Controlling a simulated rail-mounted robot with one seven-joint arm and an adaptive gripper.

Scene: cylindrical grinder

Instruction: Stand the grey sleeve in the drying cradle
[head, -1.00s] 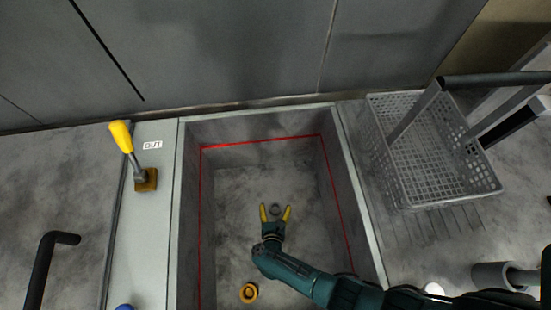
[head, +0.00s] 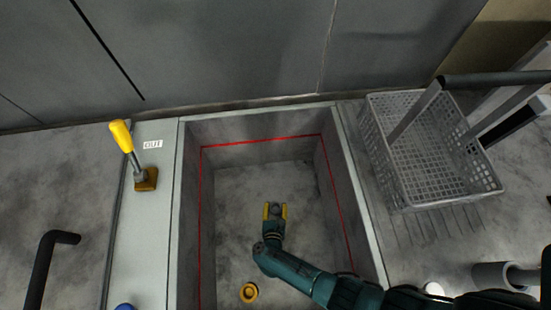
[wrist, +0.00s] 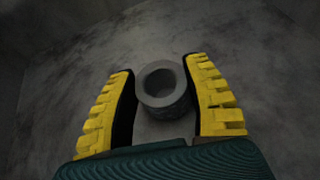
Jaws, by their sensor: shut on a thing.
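The grey sleeve (head: 273,211) is a short hollow ring on the floor of the sunken grey basin (head: 225,230). In the wrist view the sleeve (wrist: 163,83) has its round opening facing up toward the camera. My gripper (head: 274,211) is shut on it, with a yellow-padded finger on each side. In the wrist view my gripper (wrist: 163,90) shows both fingers flanking the sleeve. I cannot tell whether it touches the basin floor. I cannot make out for sure which thing is the drying cradle.
A grey mesh basket (head: 385,145) with a dark handle stands right of the basin. A yellow ring (head: 249,292) lies on the basin floor. A yellow-handled lever (head: 122,138) stands left by an OUT label. A grey cylinder (head: 488,277) is at lower right. A red line rings the basin walls.

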